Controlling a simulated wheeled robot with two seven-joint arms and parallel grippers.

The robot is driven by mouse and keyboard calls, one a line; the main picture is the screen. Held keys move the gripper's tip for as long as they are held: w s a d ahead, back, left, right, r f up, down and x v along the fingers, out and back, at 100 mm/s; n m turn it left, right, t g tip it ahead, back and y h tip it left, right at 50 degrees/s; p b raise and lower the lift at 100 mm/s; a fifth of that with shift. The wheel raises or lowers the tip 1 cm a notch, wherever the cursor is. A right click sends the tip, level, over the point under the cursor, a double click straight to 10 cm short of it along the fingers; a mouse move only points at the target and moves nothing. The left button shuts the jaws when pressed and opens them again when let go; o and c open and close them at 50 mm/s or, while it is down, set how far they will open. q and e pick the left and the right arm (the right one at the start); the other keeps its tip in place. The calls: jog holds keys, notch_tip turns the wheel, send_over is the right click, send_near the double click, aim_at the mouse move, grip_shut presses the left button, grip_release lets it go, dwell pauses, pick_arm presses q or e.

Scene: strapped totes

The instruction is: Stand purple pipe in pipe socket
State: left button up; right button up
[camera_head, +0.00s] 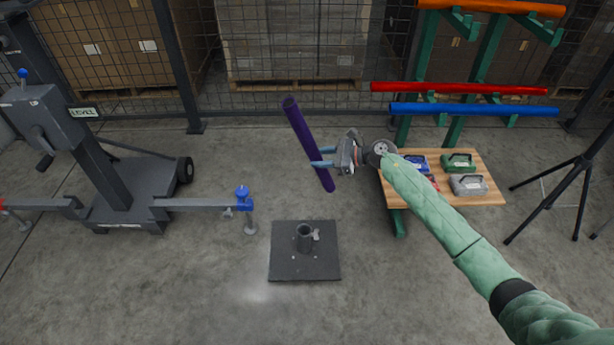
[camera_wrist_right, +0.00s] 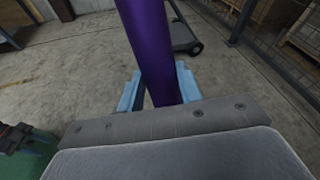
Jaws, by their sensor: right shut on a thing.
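The purple pipe (camera_head: 304,137) is held off the floor, tilted a little, its open upper end leaning left in the head view. My right gripper (camera_head: 321,163) is shut on the pipe below its middle. In the right wrist view the pipe (camera_wrist_right: 152,45) stands between the two blue fingers (camera_wrist_right: 160,92). The pipe socket (camera_head: 305,237) is a short dark upright tube with a side clamp handle, fixed on a square dark base plate (camera_head: 288,265) on the floor. The pipe's lower end is above and beyond the socket, apart from it. My left gripper is not in view.
A wooden table (camera_head: 486,190) with several toolbox-like cases stands at right, before a green rack holding red (camera_head: 458,88) and blue (camera_head: 474,109) pipes. A grey wheeled lift (camera_head: 112,150) stands left, its blue-knobbed outrigger (camera_head: 243,199) near the plate. A tripod (camera_head: 575,175) stands far right.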

jog(key=w+a+f+m+t+b, duration=0.1)
jog(key=a+f+m+t, duration=0.1)
jog(key=f, duration=0.6)
jog(key=w+a+f+m+t+b, duration=0.1)
jog(key=f+m+t, duration=0.3)
jog(key=f, duration=0.5)
jog(key=shift+a+y+b, duration=0.4)
jog(key=shift+a, duration=0.15)
